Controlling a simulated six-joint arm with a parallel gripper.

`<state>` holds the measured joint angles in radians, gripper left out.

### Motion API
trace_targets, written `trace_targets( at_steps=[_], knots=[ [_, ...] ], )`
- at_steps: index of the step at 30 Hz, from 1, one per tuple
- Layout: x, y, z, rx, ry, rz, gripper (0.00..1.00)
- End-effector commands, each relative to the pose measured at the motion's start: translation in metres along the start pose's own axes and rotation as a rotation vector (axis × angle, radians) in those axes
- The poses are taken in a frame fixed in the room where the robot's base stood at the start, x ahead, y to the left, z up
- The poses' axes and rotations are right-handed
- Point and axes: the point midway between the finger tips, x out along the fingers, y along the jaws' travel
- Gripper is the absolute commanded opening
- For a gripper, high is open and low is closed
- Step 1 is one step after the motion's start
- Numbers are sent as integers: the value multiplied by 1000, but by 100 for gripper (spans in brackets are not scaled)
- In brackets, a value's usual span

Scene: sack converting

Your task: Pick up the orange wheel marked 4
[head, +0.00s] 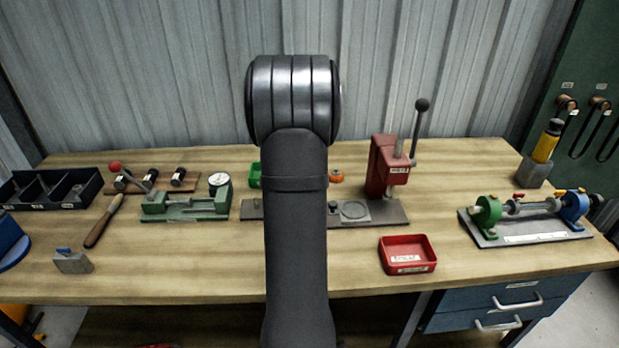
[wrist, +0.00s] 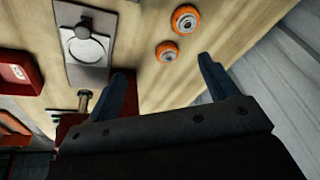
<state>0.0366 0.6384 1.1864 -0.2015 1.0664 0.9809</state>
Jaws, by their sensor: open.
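Two orange wheels with pale hubs lie on the wooden bench in the wrist view. One wheel (wrist: 185,19) is near the top edge; the other wheel (wrist: 167,51) is closer to my gripper. No number can be read on either, so I cannot tell which is marked 4. In the head view one orange wheel (head: 336,176) shows just right of my arm; the other is not visible there. My gripper (wrist: 164,68) is open and empty, its two fingers spread above the bench. The nearer wheel appears between and just beyond the fingertips. My arm hides the gripper in the head view.
A red lever press (head: 385,167) on a grey base plate (head: 395,213) stands right of the wheel. A red tray (head: 407,268) sits in front. A green bin (head: 255,175) is partly hidden by my arm. A corrugated wall (head: 420,60) rises behind the bench.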

Motion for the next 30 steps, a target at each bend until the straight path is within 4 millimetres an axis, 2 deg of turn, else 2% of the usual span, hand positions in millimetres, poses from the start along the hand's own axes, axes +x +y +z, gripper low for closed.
trace_targets(
  at_steps=[1, 4, 8, 11, 24, 30],
  knots=[
    [-3, -12, 6, -95, 18, -14, 79],
    [-8, -29, 12, -251, 50, -31, 79],
    [-11, -40, 16, -358, 72, -40, 79],
    [-4, -42, 17, -382, 76, -40, 79],
    [85, -46, 10, -379, 73, -39, 79],
    [107, -48, 8, -378, 76, -41, 79]
  ],
)
